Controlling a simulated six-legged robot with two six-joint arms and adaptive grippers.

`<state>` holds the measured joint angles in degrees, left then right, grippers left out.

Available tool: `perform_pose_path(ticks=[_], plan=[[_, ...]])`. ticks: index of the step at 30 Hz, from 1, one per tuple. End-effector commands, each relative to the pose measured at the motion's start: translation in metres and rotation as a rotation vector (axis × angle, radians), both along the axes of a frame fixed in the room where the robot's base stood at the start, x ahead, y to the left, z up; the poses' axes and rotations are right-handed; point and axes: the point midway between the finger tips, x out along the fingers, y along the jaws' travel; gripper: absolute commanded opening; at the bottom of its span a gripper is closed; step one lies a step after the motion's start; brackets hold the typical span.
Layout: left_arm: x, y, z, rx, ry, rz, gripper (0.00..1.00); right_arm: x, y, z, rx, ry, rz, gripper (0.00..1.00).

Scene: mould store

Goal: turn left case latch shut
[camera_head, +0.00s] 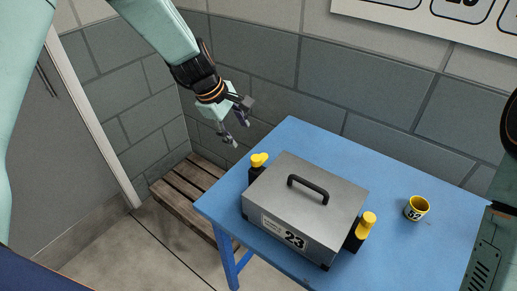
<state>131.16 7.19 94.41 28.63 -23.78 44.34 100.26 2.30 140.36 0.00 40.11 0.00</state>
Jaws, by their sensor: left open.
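A grey metal case (305,212) with a black top handle and a "23" label stands on a blue table (290,139). The left case latch (258,164), yellow on a black mount, is at the case's left side. A second yellow and black latch (366,224) is at its right side. My left gripper (236,132) is open and empty, above and left of the left latch, apart from it and beyond the table's left edge. Part of my right arm shows at the right edge; its gripper is not in view.
A wooden pallet (183,187) lies on the floor left of the table. A block wall (390,92) runs behind. The table's back part is clear.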

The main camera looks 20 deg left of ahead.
Motion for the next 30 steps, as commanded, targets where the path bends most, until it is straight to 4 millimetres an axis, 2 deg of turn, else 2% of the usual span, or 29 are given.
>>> perform_pose_path(ticks=[6, 12, 17, 30], plan=[[-0.018, -0.017, 0.005, -0.183, 0.211, 0.380, 0.51, 0.000, 0.000, 0.000, 0.000, 0.000, 0.000, 0.72], [-0.028, -0.022, 0.005, -0.244, 0.313, 0.581, 0.51, 0.000, 0.000, 0.000, 0.000, 0.000, 0.000, 0.72], [-0.026, -0.024, -0.001, -0.253, 0.326, 0.622, 0.51, 0.000, 0.000, -0.001, 0.000, 0.001, 0.000, 0.72], [-0.014, -0.044, -0.058, -0.250, 0.324, 0.616, 0.51, 0.000, 0.000, -0.008, 0.000, 0.000, 0.000, 0.72]])
